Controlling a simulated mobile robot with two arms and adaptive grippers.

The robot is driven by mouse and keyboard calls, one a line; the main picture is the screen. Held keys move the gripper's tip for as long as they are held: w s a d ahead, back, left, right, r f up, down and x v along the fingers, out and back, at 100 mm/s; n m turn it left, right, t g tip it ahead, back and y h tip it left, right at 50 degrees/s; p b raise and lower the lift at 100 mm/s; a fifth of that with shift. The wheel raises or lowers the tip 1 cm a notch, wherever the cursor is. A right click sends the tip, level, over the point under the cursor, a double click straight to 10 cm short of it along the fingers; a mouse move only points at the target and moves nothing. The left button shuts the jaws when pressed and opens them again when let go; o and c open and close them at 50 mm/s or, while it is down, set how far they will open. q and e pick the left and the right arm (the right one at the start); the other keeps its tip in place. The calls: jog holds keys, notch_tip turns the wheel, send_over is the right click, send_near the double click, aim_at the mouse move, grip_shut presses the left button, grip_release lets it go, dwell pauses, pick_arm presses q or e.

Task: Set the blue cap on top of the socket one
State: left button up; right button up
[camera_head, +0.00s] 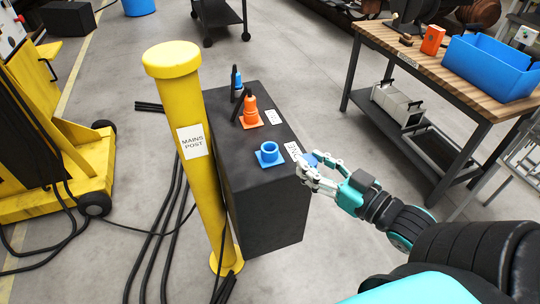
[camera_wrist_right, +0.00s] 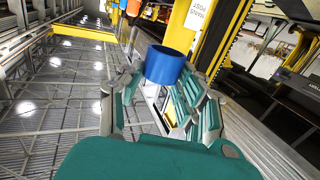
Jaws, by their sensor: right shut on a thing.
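The blue cap (camera_head: 310,160) is in my right gripper (camera_head: 312,172), at the right edge of the black box (camera_head: 262,210); fingers partly hide it. In the right wrist view the cap (camera_wrist_right: 165,65) shows between the fingers of that gripper (camera_wrist_right: 165,85). An open blue ring-shaped socket (camera_head: 268,153) on a square base stands on the box top, left of the gripper and apart from it. A white label (camera_head: 293,151) lies beside it; I cannot read it surely. My left gripper is not in view.
An orange fitting (camera_head: 250,114) and a blue one (camera_head: 238,84) with dark cables stand farther back on the box. A yellow post (camera_head: 190,130) rises at its left. A workbench (camera_head: 440,65) with a blue bin (camera_head: 490,65) is at right.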

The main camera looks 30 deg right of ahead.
jog(key=w, duration=0.5)
jog(key=shift+w+d+f, duration=0.2)
jog(key=shift+w+d, duration=0.15)
jog(key=shift+d, duration=0.05)
jog(key=p, duration=0.2)
send_over(275, 151)
jog(key=shift+w+f, duration=0.1)
jog(key=shift+f, duration=0.55)
notch_tip(275, 151, down, 3)
jog(key=shift+f, duration=0.2)
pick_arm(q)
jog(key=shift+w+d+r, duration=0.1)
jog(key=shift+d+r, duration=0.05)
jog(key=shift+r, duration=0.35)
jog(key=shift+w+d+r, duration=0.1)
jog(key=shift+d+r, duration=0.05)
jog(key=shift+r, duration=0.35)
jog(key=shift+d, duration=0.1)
pick_arm(e)
jog(key=shift+f, duration=0.1)
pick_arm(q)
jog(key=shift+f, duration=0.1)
pick_arm(e)
jog(key=shift+f, duration=0.35)
jog(key=shift+f, duration=0.15)
jog(key=o, duration=0.8)
